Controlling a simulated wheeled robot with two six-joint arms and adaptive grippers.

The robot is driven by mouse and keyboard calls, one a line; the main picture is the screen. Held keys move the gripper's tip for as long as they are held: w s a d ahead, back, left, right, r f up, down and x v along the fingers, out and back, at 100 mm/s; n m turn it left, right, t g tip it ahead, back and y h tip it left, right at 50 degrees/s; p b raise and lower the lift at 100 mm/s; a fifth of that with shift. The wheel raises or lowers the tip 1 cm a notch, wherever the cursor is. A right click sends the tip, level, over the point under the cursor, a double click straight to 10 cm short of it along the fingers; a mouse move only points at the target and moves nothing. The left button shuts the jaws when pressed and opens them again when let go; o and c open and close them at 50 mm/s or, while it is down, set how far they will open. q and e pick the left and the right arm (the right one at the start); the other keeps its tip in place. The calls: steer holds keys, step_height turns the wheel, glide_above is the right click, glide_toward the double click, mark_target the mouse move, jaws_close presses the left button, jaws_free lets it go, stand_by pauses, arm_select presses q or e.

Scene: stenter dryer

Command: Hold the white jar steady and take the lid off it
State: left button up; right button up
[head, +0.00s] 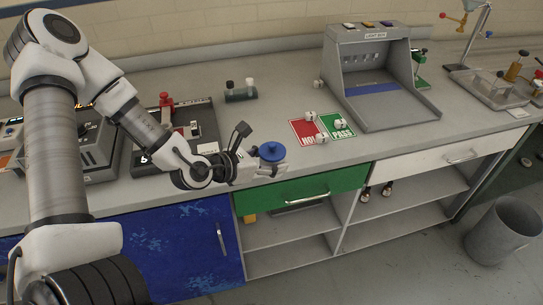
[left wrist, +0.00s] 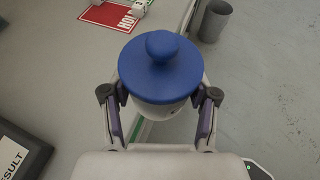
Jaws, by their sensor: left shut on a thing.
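The white jar (left wrist: 160,109) with its blue knobbed lid (left wrist: 161,70) stands upright between the fingers of my left gripper (left wrist: 160,108) in the left wrist view. The lid is on the jar and hides most of its body. In the head view the blue lid (head: 272,151) shows at the front edge of the counter, above the green drawer. My left gripper (head: 262,169) reaches it from the left and is shut on the jar. My right gripper is not in view.
A grey light box (head: 375,75) stands further right. A dark device with a red handle (head: 167,102) is left.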

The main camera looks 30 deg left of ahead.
arm_select(q)
jaws_close()
steer(key=f, duration=0.2)
steer(key=s+d+f, duration=0.1)
steer(key=shift+f+m+h, duration=0.15)
steer(key=shift+m+h, duration=0.15)
steer(key=s+d+f+m+g+h, duration=0.1)
steer(key=d+m+g+h, duration=0.4)
steer(key=d, duration=0.5)
steer(key=shift+s+f+m+h, duration=0.4)
steer(key=shift+f+m+h, duration=0.1)
steer(key=shift+f+m, duration=0.3)
